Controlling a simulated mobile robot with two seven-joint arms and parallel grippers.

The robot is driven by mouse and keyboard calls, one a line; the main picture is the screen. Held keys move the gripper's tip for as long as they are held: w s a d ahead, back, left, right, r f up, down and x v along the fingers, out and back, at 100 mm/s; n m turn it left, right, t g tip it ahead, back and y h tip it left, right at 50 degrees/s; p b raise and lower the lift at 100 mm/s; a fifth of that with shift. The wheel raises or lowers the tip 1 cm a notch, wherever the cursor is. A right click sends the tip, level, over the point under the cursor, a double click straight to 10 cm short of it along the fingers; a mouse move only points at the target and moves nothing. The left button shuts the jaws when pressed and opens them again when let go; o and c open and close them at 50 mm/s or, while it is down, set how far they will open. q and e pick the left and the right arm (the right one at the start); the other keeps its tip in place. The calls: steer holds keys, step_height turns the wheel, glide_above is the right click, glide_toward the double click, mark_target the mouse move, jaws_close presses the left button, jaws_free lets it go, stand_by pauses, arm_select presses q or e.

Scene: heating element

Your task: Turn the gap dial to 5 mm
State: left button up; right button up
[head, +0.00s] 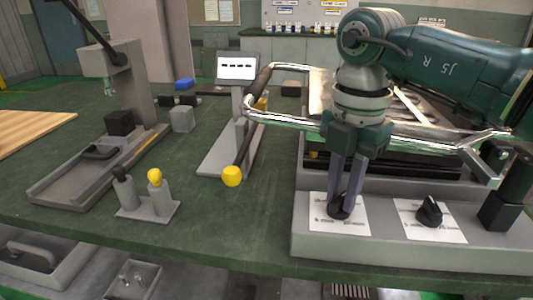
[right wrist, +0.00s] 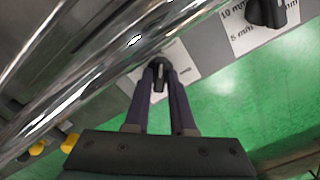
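Two black dials sit on white cards on the front panel of the grey machine. The right dial (head: 430,210) stands free. My right gripper (head: 343,203) points down at the left dial (head: 336,212). In the right wrist view, its fingers (right wrist: 160,78) sit on both sides of the left dial's handle (right wrist: 160,66) and appear shut on it. My left gripper is not in view.
Chrome tube rails (head: 290,122) cross close to my right gripper. A black post (head: 510,192) stands right of the gap dial. A yellow-knobbed lever (head: 231,176) and a small stand with pegs (head: 150,207) are to the left. The green table (head: 235,225) is clear in front.

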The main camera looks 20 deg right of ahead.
jaws_close()
